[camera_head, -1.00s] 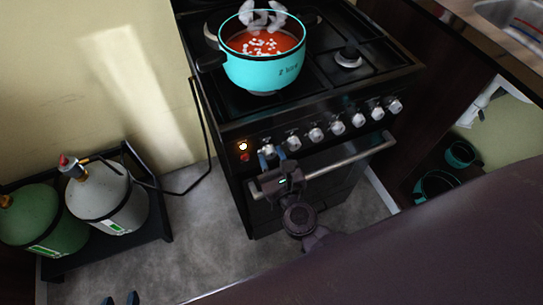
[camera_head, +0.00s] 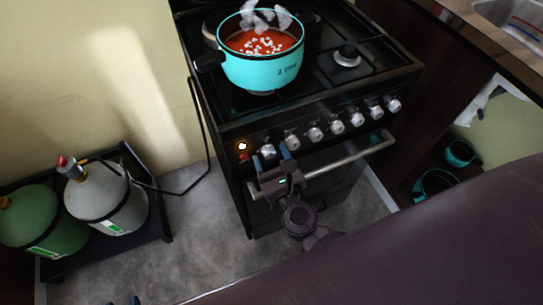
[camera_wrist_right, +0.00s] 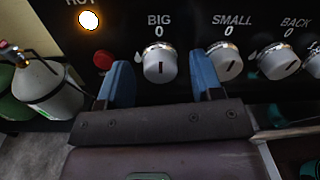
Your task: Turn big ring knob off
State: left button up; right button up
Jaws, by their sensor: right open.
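The BIG ring knob (camera_wrist_right: 160,63) is silver-white. In the head view this knob (camera_head: 267,152) is the leftmost of the row on the stove front. My right gripper (camera_wrist_right: 164,87) is open in front of it, with one blue finger toward each side. The fingers appear clear of the knob, and nothing is held. In the head view the right gripper (camera_head: 271,157) is above the oven handle.
An orange light (camera_wrist_right: 89,20) glows above a red button (camera_wrist_right: 103,60). The SMALL knob (camera_wrist_right: 224,60) is close on the right. A turquoise pot (camera_head: 262,72) steams on the stove. The oven handle (camera_head: 345,156) runs below the knobs. Gas bottles (camera_head: 108,195) stand at left.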

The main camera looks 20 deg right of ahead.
jog(key=s+b, duration=0.1)
jog(key=s, duration=0.9)
jog(key=shift+s, duration=0.35)
